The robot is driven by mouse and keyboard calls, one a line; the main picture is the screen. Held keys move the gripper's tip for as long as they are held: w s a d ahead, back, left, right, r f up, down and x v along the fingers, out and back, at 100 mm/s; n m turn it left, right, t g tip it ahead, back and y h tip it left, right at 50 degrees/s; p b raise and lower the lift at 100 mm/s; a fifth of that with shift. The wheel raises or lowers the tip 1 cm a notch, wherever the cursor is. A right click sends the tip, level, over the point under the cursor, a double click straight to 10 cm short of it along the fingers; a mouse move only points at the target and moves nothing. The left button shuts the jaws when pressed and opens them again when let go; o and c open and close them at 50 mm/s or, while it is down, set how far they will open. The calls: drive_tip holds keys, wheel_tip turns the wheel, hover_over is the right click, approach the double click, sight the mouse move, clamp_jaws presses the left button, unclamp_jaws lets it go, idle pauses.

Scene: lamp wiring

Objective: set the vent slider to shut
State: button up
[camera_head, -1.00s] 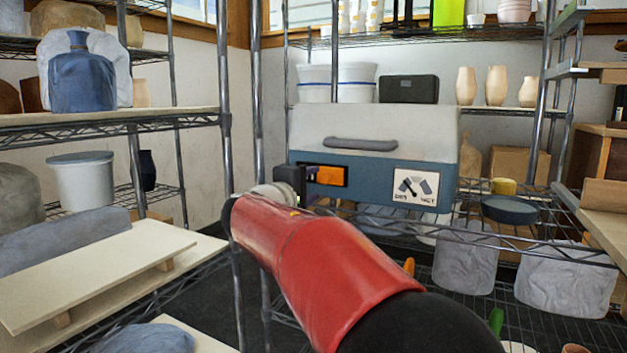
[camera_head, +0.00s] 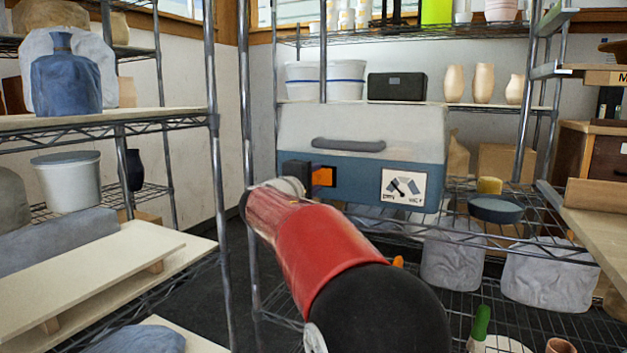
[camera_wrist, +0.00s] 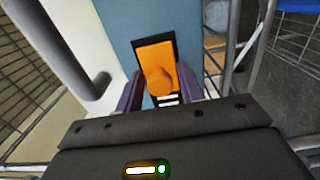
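The vent slider is an orange plate with a round orange knob (camera_wrist: 158,80) on a black backing, set in the blue lower band of a white-topped box. In the head view the orange plate (camera_head: 323,177) shows at the left of the box front, partly hidden by my gripper (camera_head: 304,172). In the wrist view my gripper (camera_wrist: 159,74) is open, with one dark finger on each side of the knob and gaps between. White stripes show below the knob. Whether the fingertips reach past the knob's face is unclear.
The box (camera_head: 360,128) has a grey handle (camera_head: 348,145) above the slider and a dry-to-wet dial (camera_head: 403,188) at right. It stands on a wire rack, with a rack post (camera_head: 247,150) left of my arm. A yellow sponge (camera_head: 490,185) and dark round dish (camera_head: 495,209) sit right.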

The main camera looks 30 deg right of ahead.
clamp_jaws()
drive_tip(key=w+a, duration=0.4)
drive_tip(key=shift+w, duration=0.4)
drive_tip(key=o, duration=0.7)
unclamp_jaws()
drive_tip(key=shift+w, duration=0.1)
drive_tip(key=b+v, duration=0.1)
drive_tip(key=v, duration=0.6)
drive_tip(key=shift+s+a+b, duration=0.25)
drive_tip(key=shift+a+b, duration=0.05)
drive_tip(key=shift+a, duration=0.05)
drive_tip(key=shift+s, duration=0.1)
